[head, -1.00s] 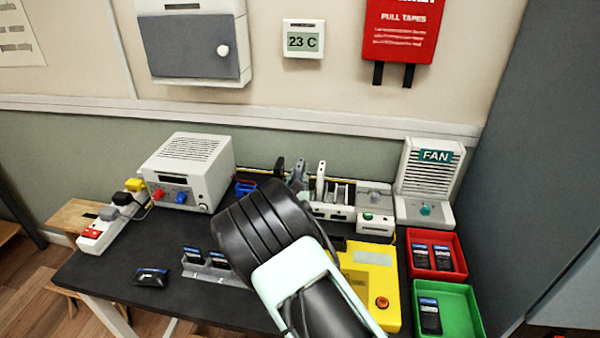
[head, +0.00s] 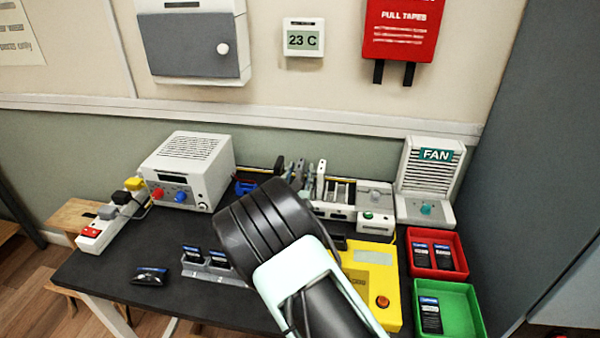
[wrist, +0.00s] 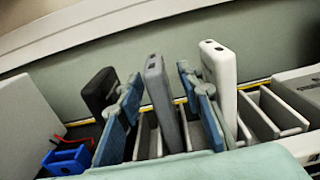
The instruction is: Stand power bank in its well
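A grey power bank (wrist: 163,100) stands upright, leaning slightly, in the slotted rack (wrist: 262,112) in the wrist view. My gripper (wrist: 162,98) has its two blue-padded fingers on either side of it. Small gaps show between the fingers and the grey bank, so the gripper looks open around it. A white power bank (wrist: 221,80) stands just right of the right finger. A black one (wrist: 98,92) stands behind the left finger. In the head view the rack (head: 336,212) is partly hidden by my arm, and the white bank (head: 321,178) rises from it. The grey bank's lower end is hidden inside its slot.
Empty slots lie at the rack's right. A blue object (wrist: 68,160) lies left of it. A white power supply (head: 188,172), yellow box (head: 372,262), red tray (head: 462,245), green tray (head: 470,300) and fan unit (head: 430,180) surround the work area.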

